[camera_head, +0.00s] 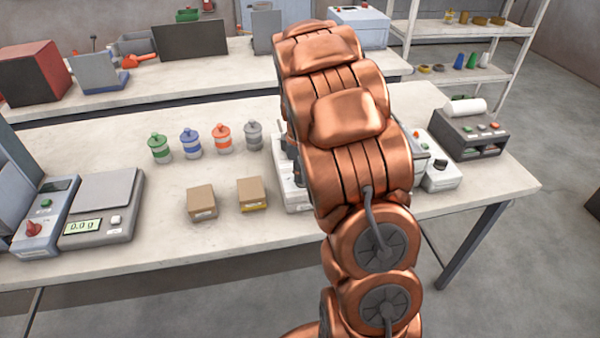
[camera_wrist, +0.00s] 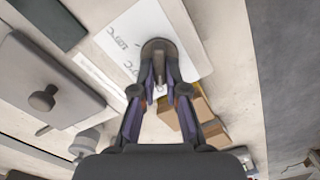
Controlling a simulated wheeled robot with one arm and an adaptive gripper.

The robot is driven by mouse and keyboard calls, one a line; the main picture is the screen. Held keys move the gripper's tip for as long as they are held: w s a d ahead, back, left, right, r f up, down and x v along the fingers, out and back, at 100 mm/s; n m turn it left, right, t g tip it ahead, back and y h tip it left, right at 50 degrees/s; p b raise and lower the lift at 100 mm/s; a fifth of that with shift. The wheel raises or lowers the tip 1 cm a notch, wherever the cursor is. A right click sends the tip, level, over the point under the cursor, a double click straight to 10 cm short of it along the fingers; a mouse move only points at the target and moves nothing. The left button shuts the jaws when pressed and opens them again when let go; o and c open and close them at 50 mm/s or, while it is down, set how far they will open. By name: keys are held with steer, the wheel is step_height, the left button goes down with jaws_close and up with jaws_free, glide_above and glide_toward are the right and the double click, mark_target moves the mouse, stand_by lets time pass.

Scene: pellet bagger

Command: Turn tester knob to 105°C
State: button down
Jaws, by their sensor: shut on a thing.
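In the wrist view, the round grey tester knob (camera_wrist: 158,50) sits on the tester's white panel (camera_wrist: 185,32). My gripper (camera_wrist: 160,72) is shut on the knob, with a finger on either side of it. Dark temperature markings ending in °C are printed on the panel to the left of the knob. They are turned sideways and too blurred to read surely. The knob's pointer is not clear, so its setting cannot be told. In the head view, my copper arm hides the knob, the gripper and most of the white tester (camera_head: 288,185).
Cardboard boxes (camera_head: 201,203) lie left of the tester, also close beside my fingers in the wrist view (camera_wrist: 196,112). Several lidded canisters (camera_head: 191,143) stand behind them. A scale (camera_head: 105,205) is at left; a white device (camera_head: 440,172) and printer (camera_head: 467,130) are at right.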

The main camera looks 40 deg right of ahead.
steer(key=shift+f+m+b, duration=0.1)
steer(key=shift+m+b, duration=0.2)
steer(key=shift+b, duration=0.2)
steer(key=shift+d+f+m+b, duration=0.1)
steer(key=shift+m+b, duration=0.5)
steer(key=shift+b, duration=0.1)
steer(key=m+b, duration=0.2)
steer(key=shift+w+d+m, duration=0.1)
steer(key=shift+m, duration=0.2)
steer(key=m+b, duration=0.3)
steer(key=shift+d+m, duration=0.1)
steer(key=shift+m, duration=0.2)
steer(key=m+b, duration=0.1)
steer(key=m, duration=0.2)
steer(key=shift+d+m+b, duration=0.15)
steer(key=shift+m+b, duration=0.15)
steer(key=shift+b, duration=0.1)
steer(key=m+b, duration=0.1)
steer(key=m, duration=0.2)
steer(key=m+b, duration=0.1)
steer(key=m, duration=0.2)
steer(key=shift+d+r, duration=0.15)
steer(key=shift+r, duration=0.05)
steer(key=m, duration=0.6)
steer(key=shift+s+d, duration=0.1)
steer(key=shift+s, duration=0.25)
steer(key=shift+m, duration=0.3)
